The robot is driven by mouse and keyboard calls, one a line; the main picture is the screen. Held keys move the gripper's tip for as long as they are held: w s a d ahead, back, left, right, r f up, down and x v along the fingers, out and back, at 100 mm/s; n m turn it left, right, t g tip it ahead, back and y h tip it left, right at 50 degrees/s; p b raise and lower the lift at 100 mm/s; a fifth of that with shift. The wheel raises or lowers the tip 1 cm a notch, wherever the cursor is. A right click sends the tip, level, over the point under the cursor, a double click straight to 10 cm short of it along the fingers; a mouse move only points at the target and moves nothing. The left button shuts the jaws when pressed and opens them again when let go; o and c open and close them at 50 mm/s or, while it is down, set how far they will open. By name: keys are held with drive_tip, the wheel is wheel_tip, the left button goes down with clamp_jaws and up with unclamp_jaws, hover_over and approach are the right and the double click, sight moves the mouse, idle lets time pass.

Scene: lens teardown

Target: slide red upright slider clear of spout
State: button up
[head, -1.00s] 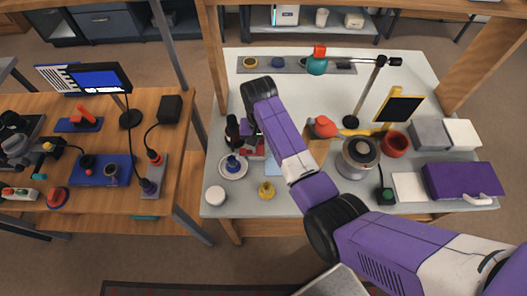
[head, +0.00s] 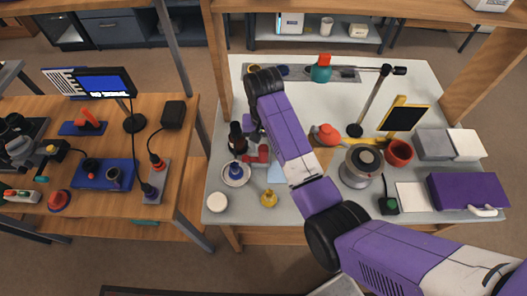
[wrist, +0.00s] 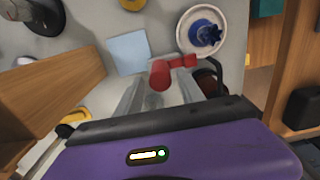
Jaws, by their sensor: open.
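A red piece (wrist: 160,75) stands upright toward the wrist camera in the wrist view, with a red horizontal part (wrist: 184,61) running right from its top. In the head view the red part (head: 258,155) shows just below my gripper (head: 252,124). My gripper is open in the wrist view (wrist: 162,92), its pale fingers on either side of the red upright piece; I cannot tell if they touch it. A dark brown bottle-like body (wrist: 207,80) lies beside the right finger and is partly hidden. I cannot clearly make out a spout.
A white dish (head: 236,181) with a blue piece sits in front of the red part, with a pale blue square (head: 277,173) beside it. A yellow piece (head: 268,198) and a white disc (head: 217,202) are nearer the front edge. A metal pot (head: 358,172) stands to the right.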

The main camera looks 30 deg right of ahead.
drive_tip(key=shift+r, duration=1.6)
drive_tip(key=shift+w, duration=0.3)
drive_tip(key=w+d+r+n+t, duration=0.1)
drive_tip(key=w+r+t, duration=0.4)
drive_tip(key=w, duration=0.4)
drive_tip(key=s+a+r+n+t+b, duration=0.2)
drive_tip(key=s+t, duration=0.3)
drive_tip(key=s, duration=1.8)
drive_tip(key=s+a+r+n+t+b, duration=0.1)
drive_tip(key=s+r+n+t+b, duration=0.1)
drive_tip(key=s, duration=2.1)
drive_tip(key=n+t, duration=0.1)
drive_tip(key=t, duration=0.1)
drive_tip(key=shift+s+a+r+t, duration=0.15)
drive_tip(key=shift+a+t, duration=0.25)
